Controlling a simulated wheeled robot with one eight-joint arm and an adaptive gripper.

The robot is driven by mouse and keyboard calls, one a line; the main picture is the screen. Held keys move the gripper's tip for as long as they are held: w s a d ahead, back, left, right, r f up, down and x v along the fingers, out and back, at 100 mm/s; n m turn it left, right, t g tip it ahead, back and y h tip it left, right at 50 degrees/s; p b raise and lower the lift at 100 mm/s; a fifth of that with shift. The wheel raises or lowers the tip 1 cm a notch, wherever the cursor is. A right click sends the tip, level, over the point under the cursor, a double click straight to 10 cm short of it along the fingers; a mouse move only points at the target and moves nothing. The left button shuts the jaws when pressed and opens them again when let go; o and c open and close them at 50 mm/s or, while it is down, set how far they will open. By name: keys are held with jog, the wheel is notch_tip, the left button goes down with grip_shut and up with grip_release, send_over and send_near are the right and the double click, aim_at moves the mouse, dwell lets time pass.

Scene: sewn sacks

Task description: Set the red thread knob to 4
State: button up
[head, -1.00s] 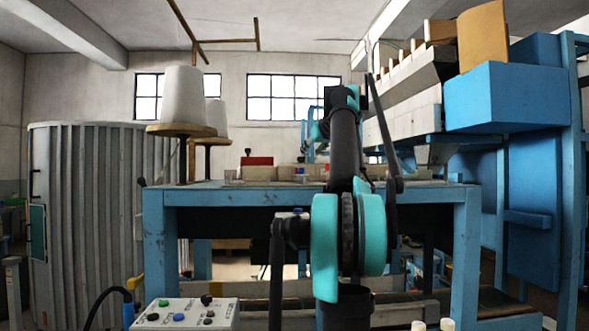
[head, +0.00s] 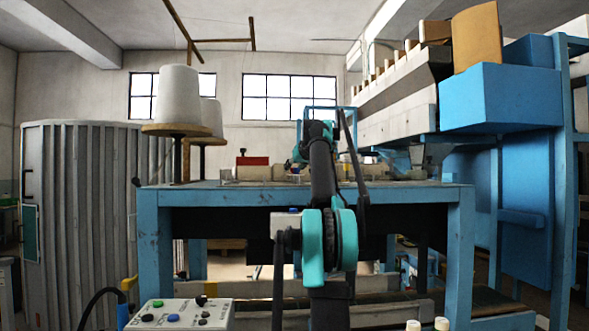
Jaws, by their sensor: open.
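A red block (head: 252,160) with a small dark knob at its left sits on the back of the blue table (head: 210,195). Small coloured parts lie along the row to its right, partly behind my arm. I cannot tell which of these is the red thread knob, and no dial numbers can be read. My gripper (head: 298,156) is small and far off, at the end of my arm above the table's back, right of the red block. It is open, with its fingers partly hidden and hard to make out. I see nothing held in it.
White thread cones (head: 179,94) stand on wooden discs at the table's left. A control box (head: 180,315) with coloured buttons is at the lower left. A blue machine (head: 510,100) fills the right. A grey ribbed cabinet (head: 85,220) stands left.

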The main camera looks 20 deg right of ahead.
jog(key=shift+w, duration=0.1)
jog(key=shift+c, duration=0.5)
grip_shut()
jog(key=shift+a+f+m+h, duration=0.1)
jog(key=shift+f+m+h, duration=0.05)
jog(key=shift+m+h, duration=0.2)
jog(key=shift+a+m+g+h, duration=0.15)
jog(key=shift+m+g+h, duration=0.2)
jog(key=shift+m+h, duration=0.6)
jog(key=shift+a+m+g+h, duration=0.15)
jog(key=shift+m+g+h, duration=0.2)
jog(key=shift+m+h, duration=0.55)
jog(key=shift+w+a+m+g+h, duration=0.15)
jog(key=shift+m+g+h, duration=0.5)
jog(key=shift+m+h, duration=0.35)
jog(key=shift+w+m+g+h, duration=0.15)
jog(key=shift+m+g+h, duration=0.6)
jog(key=shift+h, duration=0.35)
jog(key=shift+m, duration=0.25)
jog(key=shift+m+h, duration=0.3)
jog(key=shift+h, duration=0.1)
